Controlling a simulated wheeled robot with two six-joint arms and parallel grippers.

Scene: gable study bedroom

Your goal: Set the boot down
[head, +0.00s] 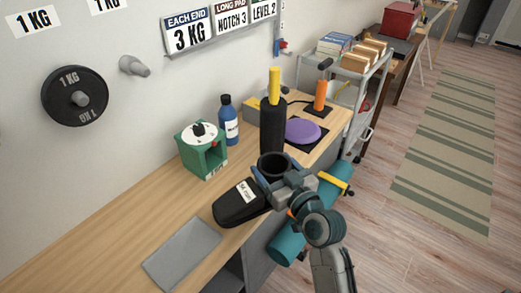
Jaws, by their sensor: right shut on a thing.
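The black boot (236,206) has a white label on its top and a round open shaft (273,162). My right gripper (283,182) is shut on the boot at its shaft, from the right side. The boot is at the front edge of the wooden bench (125,218), toe toward the lower left. I cannot tell whether its sole touches the bench top. A flat grey plate (182,253) lies on the bench to the lower left of the boot. My left gripper is not in view.
Behind the boot stand a green block with a dial (203,155), a blue bottle (228,120), a black post with a yellow top (273,125) and a purple disc (302,131). A teal cylinder (288,246) is beside the bench. The bench's left part is clear.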

